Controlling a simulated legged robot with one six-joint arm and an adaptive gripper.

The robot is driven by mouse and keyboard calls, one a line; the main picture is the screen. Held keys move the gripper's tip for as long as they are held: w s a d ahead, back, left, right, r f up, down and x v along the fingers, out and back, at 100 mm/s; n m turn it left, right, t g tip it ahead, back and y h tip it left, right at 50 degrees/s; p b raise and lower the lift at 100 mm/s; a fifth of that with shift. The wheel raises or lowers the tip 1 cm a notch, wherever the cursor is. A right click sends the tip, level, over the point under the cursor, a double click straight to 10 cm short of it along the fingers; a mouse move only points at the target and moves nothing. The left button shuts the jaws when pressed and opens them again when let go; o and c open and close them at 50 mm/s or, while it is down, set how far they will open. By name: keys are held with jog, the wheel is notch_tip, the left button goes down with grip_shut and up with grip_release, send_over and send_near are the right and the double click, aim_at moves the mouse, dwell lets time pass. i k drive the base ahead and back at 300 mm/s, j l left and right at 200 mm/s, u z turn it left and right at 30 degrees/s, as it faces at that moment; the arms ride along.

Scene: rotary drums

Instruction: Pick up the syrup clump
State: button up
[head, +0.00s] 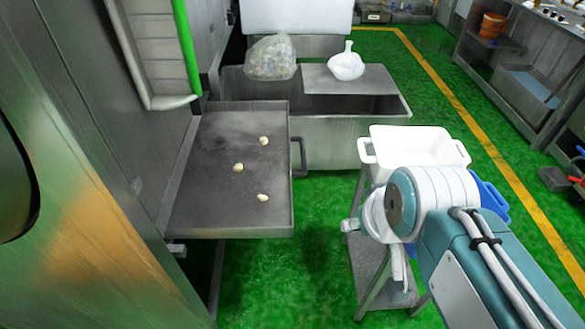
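Three small pale yellow clumps lie apart on a grey metal tray (215,215) left of centre in the head view. One clump (264,141) is toward the back, one (238,168) is in the middle, and one (263,198) is near the front right. They look alike, and I cannot tell which is the syrup clump. My teal and white arm is at the right, clear of the tray and away from the clumps. My gripper cannot be made out clearly; its fingers are hidden or too small to read.
A white bin (416,147) stands on a metal cart (370,275) beside my arm. A metal trough (335,140) with bags stands behind. Green floor (285,270) is open between tray and cart.

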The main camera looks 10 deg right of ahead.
aim_at(261, 199)
jog(key=k+l+u, duration=0.25)
jog(key=l, duration=0.3)
jog(key=k+l+u, duration=0.25)
jog(key=l, duration=0.3)
jog(key=k+l+u, duration=0.25)
jog(key=i+j, duration=0.1)
jog(key=j, duration=0.3)
jog(key=i+j, duration=0.4)
jog(key=i+j+u, duration=0.1)
jog(key=i+j, duration=0.25)
jog(key=i, duration=0.25)
jog(key=i+l, duration=0.25)
jog(key=i, duration=0.25)
jog(key=j+u, duration=0.05)
